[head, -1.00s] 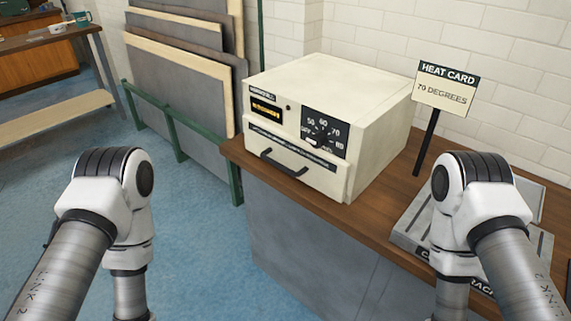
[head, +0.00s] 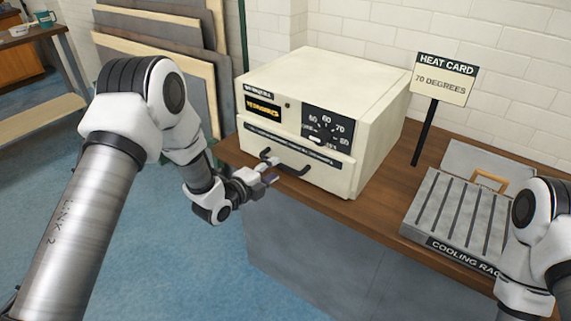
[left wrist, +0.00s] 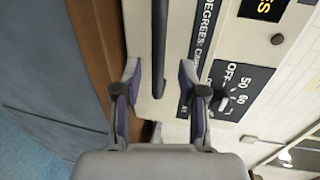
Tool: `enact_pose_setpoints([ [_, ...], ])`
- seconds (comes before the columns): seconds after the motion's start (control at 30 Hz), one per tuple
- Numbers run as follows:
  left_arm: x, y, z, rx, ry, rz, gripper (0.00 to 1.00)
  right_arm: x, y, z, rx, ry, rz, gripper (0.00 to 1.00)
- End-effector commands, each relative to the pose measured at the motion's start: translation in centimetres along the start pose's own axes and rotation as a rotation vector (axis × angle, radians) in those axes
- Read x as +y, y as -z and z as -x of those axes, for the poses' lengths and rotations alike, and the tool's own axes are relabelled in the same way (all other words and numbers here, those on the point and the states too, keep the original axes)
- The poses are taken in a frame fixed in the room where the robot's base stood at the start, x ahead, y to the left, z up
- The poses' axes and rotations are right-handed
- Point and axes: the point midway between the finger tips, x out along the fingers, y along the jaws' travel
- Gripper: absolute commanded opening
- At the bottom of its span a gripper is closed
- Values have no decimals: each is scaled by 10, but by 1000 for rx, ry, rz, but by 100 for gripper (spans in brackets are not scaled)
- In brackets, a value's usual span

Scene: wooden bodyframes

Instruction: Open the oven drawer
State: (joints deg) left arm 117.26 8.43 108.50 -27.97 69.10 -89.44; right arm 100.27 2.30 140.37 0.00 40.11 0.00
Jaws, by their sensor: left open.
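The drawer has a black bar handle (head: 292,171). In the left wrist view the handle (left wrist: 159,45) runs between the two spread fingers of the gripper (left wrist: 158,70), with a gap on each side. My right gripper is out of view; only its arm shows.
A grey cooling rack (head: 460,218) with a wooden handle lies on the bench to the right. A heat card (head: 443,78) reading 70 degrees stands behind it. Panels (head: 205,75) lean at the left against the wall. The blue floor before the bench is clear.

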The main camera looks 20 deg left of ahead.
Motion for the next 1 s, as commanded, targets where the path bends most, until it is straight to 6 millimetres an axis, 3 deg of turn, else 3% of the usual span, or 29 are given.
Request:
enact_pose_setpoints([
  [0.2, 0, 0, -38, 0, -1, 0, 41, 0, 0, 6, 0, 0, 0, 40],
  [0.5, 1, 0, -47, -1, -3, 2, 41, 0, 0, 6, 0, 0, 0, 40],
  [0.53, 1, 0, -47, -1, -3, 3, 38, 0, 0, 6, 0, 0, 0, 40],
  [0.63, 1, 0, -46, -1, -3, 3, 2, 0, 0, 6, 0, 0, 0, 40],
  [1.0, 2, 0, -46, -1, -4, 3, 0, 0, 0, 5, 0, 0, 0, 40],
])
